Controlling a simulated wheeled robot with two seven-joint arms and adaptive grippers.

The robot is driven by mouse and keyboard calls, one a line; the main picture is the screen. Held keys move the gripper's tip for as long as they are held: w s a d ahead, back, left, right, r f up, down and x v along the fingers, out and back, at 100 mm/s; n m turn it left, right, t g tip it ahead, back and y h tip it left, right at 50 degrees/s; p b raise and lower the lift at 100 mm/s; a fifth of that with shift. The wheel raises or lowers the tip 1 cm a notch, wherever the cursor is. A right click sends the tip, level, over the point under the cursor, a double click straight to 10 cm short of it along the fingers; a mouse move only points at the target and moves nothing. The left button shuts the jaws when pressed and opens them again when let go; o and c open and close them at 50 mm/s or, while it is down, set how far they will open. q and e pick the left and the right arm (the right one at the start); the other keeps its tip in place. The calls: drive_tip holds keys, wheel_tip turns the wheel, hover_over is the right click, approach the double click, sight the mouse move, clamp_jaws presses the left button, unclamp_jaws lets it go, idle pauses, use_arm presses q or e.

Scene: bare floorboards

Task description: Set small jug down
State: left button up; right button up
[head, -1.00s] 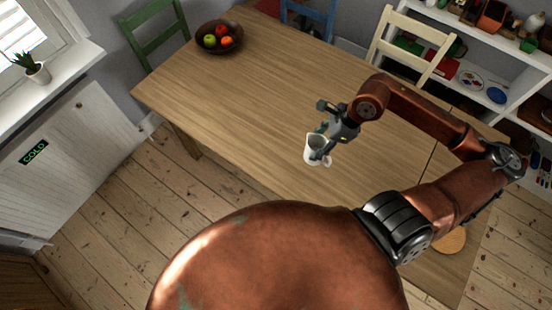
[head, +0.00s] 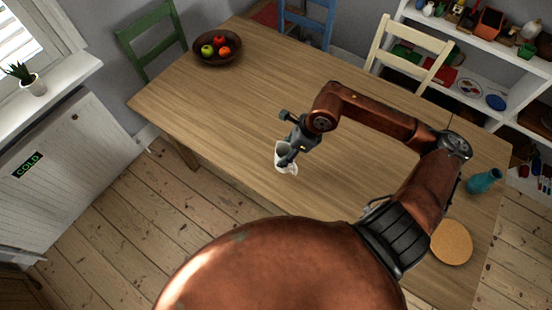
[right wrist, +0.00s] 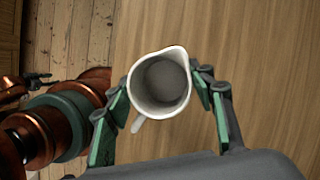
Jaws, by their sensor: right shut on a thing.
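The small white jug (head: 284,157) is upright near the front edge of the wooden table in the head view. In the right wrist view the jug (right wrist: 160,82) is seen from above, empty inside, with its spout to the upper right and its handle to the lower left. My right gripper (head: 289,153) is shut on the jug, with its green-padded fingers (right wrist: 162,98) on either side of it. I cannot tell whether the jug's base touches the table. My left gripper is not in view.
The table (head: 225,105) is clear around the jug. A fruit bowl (head: 218,58) stands at its far left corner. A teal vase (head: 484,181) and a round cork mat (head: 451,243) are at the right. Chairs line the far side.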

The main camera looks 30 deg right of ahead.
drive_tip(key=w+f, duration=0.1)
drive_tip(key=w+a+f, duration=0.1)
drive_tip(key=shift+a+f, duration=0.15)
drive_tip(key=shift+f, duration=0.25)
drive_tip(key=shift+w+a+f, duration=0.1)
drive_tip(key=shift+f, duration=0.85)
drive_tip(key=shift+w+a+f, duration=0.1)
drive_tip(key=shift+f, duration=0.85)
drive_tip(key=shift+b, duration=0.3)
drive_tip(key=o, duration=1.3)
drive_tip(key=shift+f, duration=0.1)
drive_tip(key=shift+o, duration=0.2)
drive_tip(key=p+v, duration=0.1)
drive_tip(key=v, duration=1.1)
